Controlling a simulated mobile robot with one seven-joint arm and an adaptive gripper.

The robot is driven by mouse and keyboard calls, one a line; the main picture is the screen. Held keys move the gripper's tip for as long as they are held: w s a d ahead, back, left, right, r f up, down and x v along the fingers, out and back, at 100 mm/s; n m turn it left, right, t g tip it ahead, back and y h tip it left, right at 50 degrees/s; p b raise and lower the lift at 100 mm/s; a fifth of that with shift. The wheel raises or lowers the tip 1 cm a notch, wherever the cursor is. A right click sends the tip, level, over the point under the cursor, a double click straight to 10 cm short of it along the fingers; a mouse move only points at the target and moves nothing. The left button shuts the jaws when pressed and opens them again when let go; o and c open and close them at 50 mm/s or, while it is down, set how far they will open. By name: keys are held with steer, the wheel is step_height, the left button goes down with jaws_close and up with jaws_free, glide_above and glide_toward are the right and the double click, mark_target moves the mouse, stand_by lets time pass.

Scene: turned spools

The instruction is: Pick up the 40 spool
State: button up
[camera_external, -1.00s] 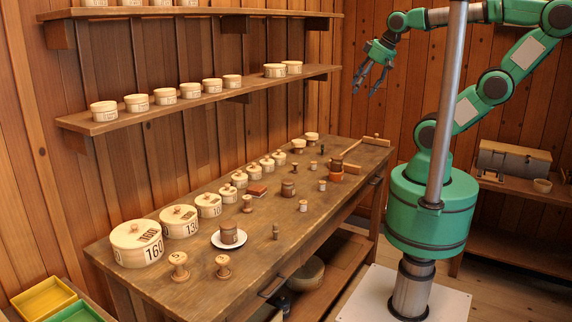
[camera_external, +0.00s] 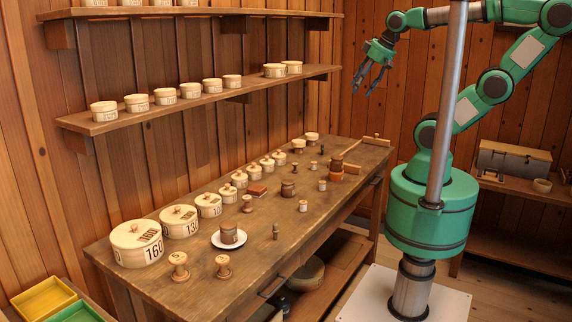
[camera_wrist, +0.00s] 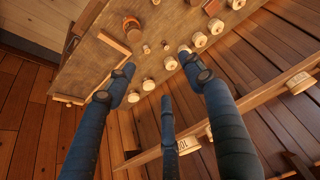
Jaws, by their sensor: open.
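Several turned wooden spools stand on the workbench (camera_external: 255,265); I cannot read a 40 on any of them. Two pale spools stand at the near end, one at the left (camera_external: 179,266) and one beside it (camera_external: 223,266). A brown spool (camera_external: 228,235) stands on a white plate (camera_external: 243,242), and another brown one (camera_external: 288,189) is mid-bench. Small pale-topped spools stand farther along, one at the middle (camera_external: 303,206) and one behind it (camera_external: 322,186). My gripper (camera_external: 363,90) is open and empty, high above the bench's far end. In the wrist view its fingers (camera_wrist: 157,70) are spread over the bench.
Round lidded boxes marked with numbers, the largest 160 (camera_external: 137,250), line the bench's wall side. More boxes stand on the lower shelf (camera_external: 200,101). A wooden mallet-like tool (camera_external: 352,148) lies at the far end. Yellow (camera_external: 44,298) and green trays sit at lower left.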

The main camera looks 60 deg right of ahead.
steer(key=w+a+n+g+p, duration=0.1)
steer(key=w+a, duration=0.2)
steer(key=w, duration=0.2)
steer(key=w+a+n+p, duration=0.1)
steer(key=w+a, duration=0.3)
steer(key=w, duration=0.2)
steer(key=n+g+y+p, duration=0.1)
steer(key=n+g+p, duration=0.25)
steer(key=n, duration=0.25)
glide_above(248, 197)
steer(key=s+d, duration=0.1)
step_height(248, 197, down, 28)
steer(key=shift+r, duration=0.15)
steer(key=shift+w+a+f+b, duration=0.1)
steer(key=shift+w+f, duration=0.05)
steer(key=shift+f, duration=1.25)
steer(key=shift+w+a+f+b, duration=0.1)
steer(key=shift+w+a+f, duration=0.05)
steer(key=shift+f, duration=1.3)
steer(key=shift+w+a+f+b, duration=0.1)
steer(key=shift+w+f, duration=0.05)
steer(key=shift+f, duration=1.25)
steer(key=shift+w+a+f, duration=0.15)
steer(key=shift+f, duration=1.15)
steer(key=shift+w+a+f, duration=0.1)
steer(key=shift+f, duration=1.15)
